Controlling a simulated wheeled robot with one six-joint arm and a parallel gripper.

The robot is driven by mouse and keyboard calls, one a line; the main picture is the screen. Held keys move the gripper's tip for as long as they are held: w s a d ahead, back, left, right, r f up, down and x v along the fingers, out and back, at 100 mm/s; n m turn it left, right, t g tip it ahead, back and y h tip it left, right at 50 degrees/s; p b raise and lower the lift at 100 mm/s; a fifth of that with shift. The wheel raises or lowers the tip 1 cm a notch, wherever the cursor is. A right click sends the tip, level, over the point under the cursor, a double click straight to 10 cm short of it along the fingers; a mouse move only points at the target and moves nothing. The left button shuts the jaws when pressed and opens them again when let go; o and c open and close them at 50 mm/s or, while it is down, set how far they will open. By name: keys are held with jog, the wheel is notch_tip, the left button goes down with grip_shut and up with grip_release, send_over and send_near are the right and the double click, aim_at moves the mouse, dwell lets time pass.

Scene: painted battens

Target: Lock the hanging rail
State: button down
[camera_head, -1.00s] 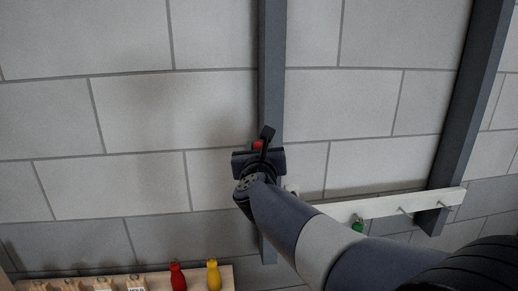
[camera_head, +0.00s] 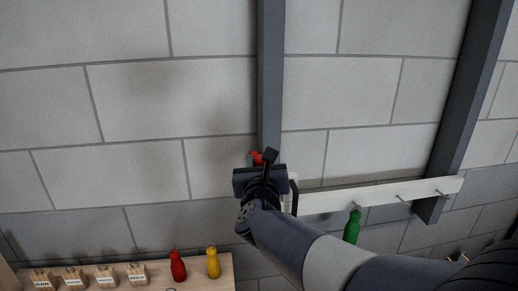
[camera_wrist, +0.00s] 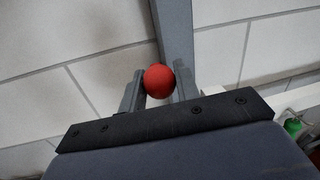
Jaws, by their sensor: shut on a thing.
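The white hanging rail (camera_head: 325,199) runs across the dark battens, with its left part behind my arm. Several small pegs stick out of it, and a green bottle-shaped thing (camera_head: 352,226) hangs below it. My gripper (camera_head: 262,165) is in front of the left batten, near the rail's left end. A red round knob (camera_wrist: 159,81) sits between my two fingers in the wrist view, and they are shut on it. Part of the knob also shows in the head view (camera_head: 257,157). What the knob is fixed to is hidden.
The left batten (camera_head: 270,70) and right batten (camera_head: 465,90) stand against a grey block wall (camera_head: 160,100). A wooden shelf (camera_head: 205,278) at the lower left bears a red bottle (camera_head: 178,265), a yellow bottle (camera_head: 213,262) and several labelled wooden blocks (camera_head: 138,275).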

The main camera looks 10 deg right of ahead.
notch_tip(320, 180, down, 9)
jog(key=m+t+h, duration=0.1)
jog(key=t, duration=0.3)
jog(key=shift+s+f, duration=0.2)
jog(key=shift+s, duration=0.25)
dwell(0.5)
jog(key=c, duration=1.1)
grip_release()
jog(key=v, duration=1.2)
jog(key=shift+f, duration=0.25)
